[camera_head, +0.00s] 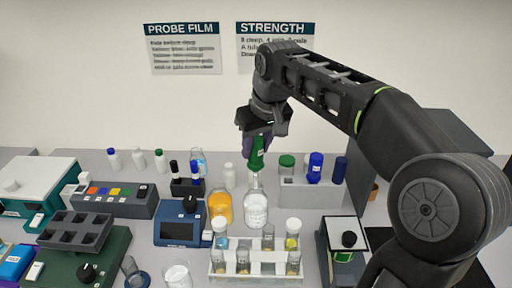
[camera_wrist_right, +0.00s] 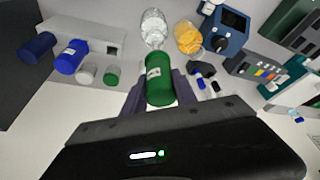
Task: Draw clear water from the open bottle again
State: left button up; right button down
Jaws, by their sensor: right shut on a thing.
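My right gripper (camera_head: 265,125) is shut on a green pipette-like tool (camera_head: 258,152) with a small white label. The tool also shows between the fingers in the right wrist view (camera_wrist_right: 158,80). It hangs roughly upright, directly above the open bottle of clear water (camera_head: 255,208), which stands on the bench. In the right wrist view the bottle (camera_wrist_right: 153,25) is just beyond the tool. I cannot tell whether the tool's tip is inside the bottle's neck. My left gripper is not in view.
An orange-filled bottle (camera_head: 220,206) stands close left of the clear one. A white rack with vials (camera_head: 255,268) is in front. A grey holder with green and blue capped items (camera_head: 308,193) is at right. A blue device (camera_head: 182,228) is at left.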

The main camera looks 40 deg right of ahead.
aim_at(256, 138)
notch_tip(256, 138, up, 3)
jog(key=shift+r+p, duration=0.15)
jog(key=shift+p, duration=0.9)
